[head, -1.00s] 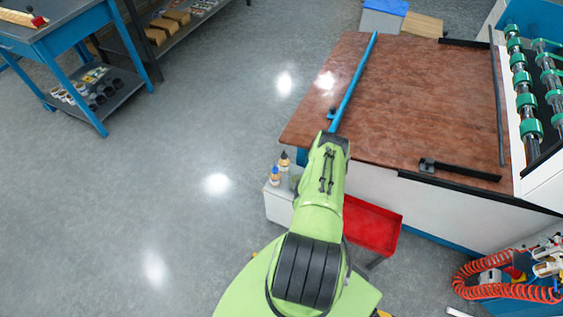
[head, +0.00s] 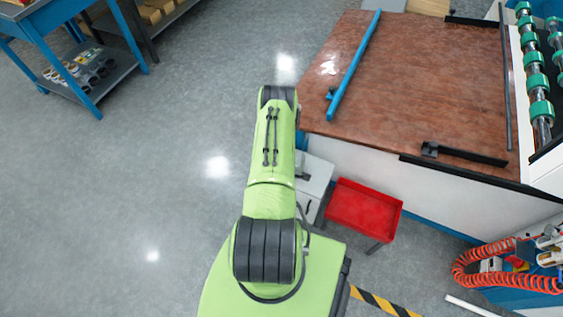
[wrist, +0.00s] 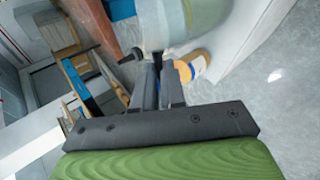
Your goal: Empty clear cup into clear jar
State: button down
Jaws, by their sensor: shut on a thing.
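In the wrist view, a translucent clear cup (wrist: 178,20) with a pale green-grey tint is at the top edge, cut off by the frame. My gripper (wrist: 168,70) is shut on it, with the dark fingers reaching up to its lower side. I cannot tell what is in the cup. I cannot make out the clear jar in either current view. In the head view my green arm hides my gripper and part of the white cabinet top (head: 313,175).
A small bottle with an orange-yellow label (wrist: 192,66) is just beyond the fingers in the wrist view. A red tray (head: 364,213) is right of the cabinet. A brown-topped table (head: 420,90) carries a blue bar (head: 353,68). Open floor lies left.

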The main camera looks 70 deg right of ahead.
jog(key=y+p, duration=0.1)
jog(key=y, duration=0.1)
jog(key=d+g+y+p, duration=0.1)
jog(key=y, duration=0.1)
jog(key=y+p, duration=0.1)
jog(key=shift+w+d+r+g+y, duration=0.25)
jog(key=shift+d+r+g+y, duration=0.05)
jog(key=shift+d+r+y, duration=0.1)
jog(key=shift+d+f+y+b, duration=0.15)
jog(key=shift+f+y+b, duration=0.05)
jog(key=shift+y+b, duration=0.2)
jog(key=shift+w+d+r+g+y+b, duration=0.15)
jog(key=shift+d+g+y+b, duration=0.2)
jog(key=shift+y+b, duration=0.85)
jog(key=shift+w+d+r+g+y+b, duration=0.15)
jog(key=shift+d+g+y+b, duration=0.25)
jog(key=shift+y+b, duration=0.8)
jog(key=shift+w+d+r+g+y+b, duration=0.15)
jog(key=shift+d+g+y+b, duration=0.2)
jog(key=shift+y+b, duration=0.85)
jog(key=shift+h+b, duration=0.3)
